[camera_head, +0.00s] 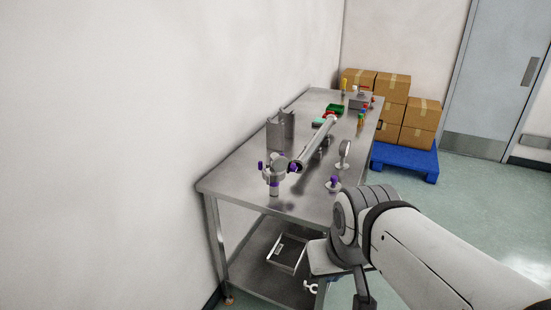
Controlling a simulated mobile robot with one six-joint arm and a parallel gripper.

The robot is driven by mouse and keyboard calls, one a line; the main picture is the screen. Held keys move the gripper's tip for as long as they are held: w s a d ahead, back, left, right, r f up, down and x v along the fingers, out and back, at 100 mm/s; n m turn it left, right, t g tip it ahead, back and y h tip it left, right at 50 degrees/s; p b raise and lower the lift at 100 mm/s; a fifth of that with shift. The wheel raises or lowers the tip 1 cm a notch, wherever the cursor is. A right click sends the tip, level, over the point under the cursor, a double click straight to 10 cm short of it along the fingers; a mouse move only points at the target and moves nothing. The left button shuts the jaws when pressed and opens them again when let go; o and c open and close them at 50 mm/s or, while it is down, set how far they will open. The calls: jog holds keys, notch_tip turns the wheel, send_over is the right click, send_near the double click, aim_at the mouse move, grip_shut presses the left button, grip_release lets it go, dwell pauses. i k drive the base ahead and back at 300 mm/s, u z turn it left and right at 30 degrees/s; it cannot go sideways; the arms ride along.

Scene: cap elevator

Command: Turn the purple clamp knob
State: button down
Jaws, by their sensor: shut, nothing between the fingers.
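A metal clamp fitting (279,163) with several small purple knobs stands near the front end of the steel table (235,185). One purple knob (295,167) faces right and another purple knob (262,166) faces left. A separate purple-topped piece (333,182) stands on the table to the right. Which purple knob is the clamp knob I cannot tell. My arm reaches in from the lower right, in front of the table's near right side. Its fingers do not show; they are hidden or out of frame.
A long grey tube (317,143) lies behind the clamp fitting. A grey bracket (281,130) stands by the wall, and a round-headed metal stand (344,152) at the right edge. Cardboard boxes (421,115) sit on a blue pallet (405,160) behind. Open floor lies to the right.

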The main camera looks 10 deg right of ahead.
aim_at(293, 168)
jog(key=i, duration=0.9)
jog(key=z, duration=0.05)
